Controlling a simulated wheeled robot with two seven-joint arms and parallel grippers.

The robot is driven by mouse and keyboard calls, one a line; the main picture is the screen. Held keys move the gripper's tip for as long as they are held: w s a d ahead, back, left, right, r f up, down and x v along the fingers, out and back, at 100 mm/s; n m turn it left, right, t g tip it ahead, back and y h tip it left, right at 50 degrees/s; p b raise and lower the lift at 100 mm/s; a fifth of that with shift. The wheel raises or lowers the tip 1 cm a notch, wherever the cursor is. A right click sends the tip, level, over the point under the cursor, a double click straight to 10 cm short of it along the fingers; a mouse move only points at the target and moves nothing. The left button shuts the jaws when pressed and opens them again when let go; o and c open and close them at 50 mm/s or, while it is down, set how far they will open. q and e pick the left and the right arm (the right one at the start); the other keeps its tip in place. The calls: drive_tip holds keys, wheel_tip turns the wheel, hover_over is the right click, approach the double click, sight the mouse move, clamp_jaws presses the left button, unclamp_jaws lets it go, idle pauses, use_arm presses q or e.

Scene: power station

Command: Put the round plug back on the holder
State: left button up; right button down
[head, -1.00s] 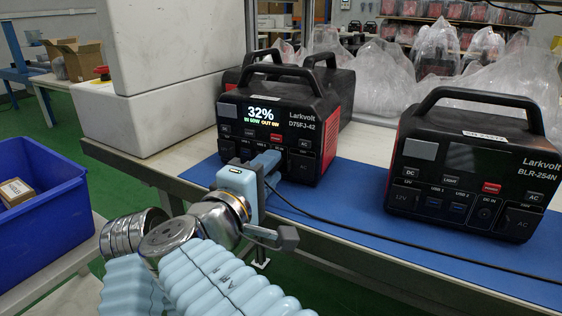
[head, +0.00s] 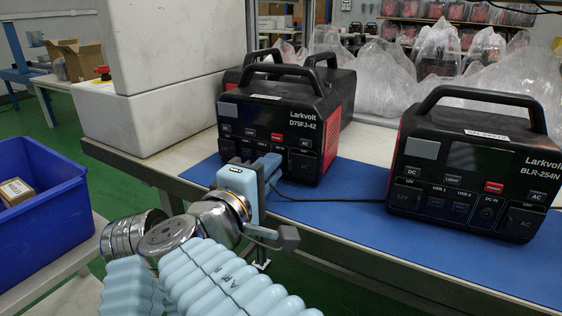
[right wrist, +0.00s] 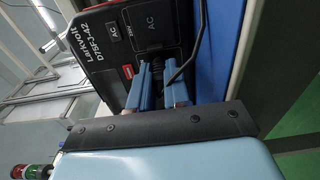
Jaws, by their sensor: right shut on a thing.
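My right gripper (head: 272,166) is in front of the left power station, D75FJ-42 (head: 262,122), near its lower front sockets. In the right wrist view its blue fingers (right wrist: 158,88) are shut on a small black plug (right wrist: 157,66), close to the station's front face. A black cable (right wrist: 186,62) runs beside it. I cannot tell whether the plug touches the socket. The head view mostly hides the plug behind the fingers. The D75FJ-42 screen is dark. I cannot make out the holder in these views. My left gripper is not in view.
A second power station, BLR-254N (head: 470,172), stands to the right on the blue mat (head: 345,215). The cable (head: 330,200) lies on the mat between the stations. A white box (head: 150,110) stands at left, and a blue bin (head: 45,215) is below it.

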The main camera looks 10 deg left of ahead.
drive_tip(key=shift+s, duration=0.1)
drive_tip(key=shift+b+v, duration=0.35)
drive_tip(key=shift+v, duration=1.6)
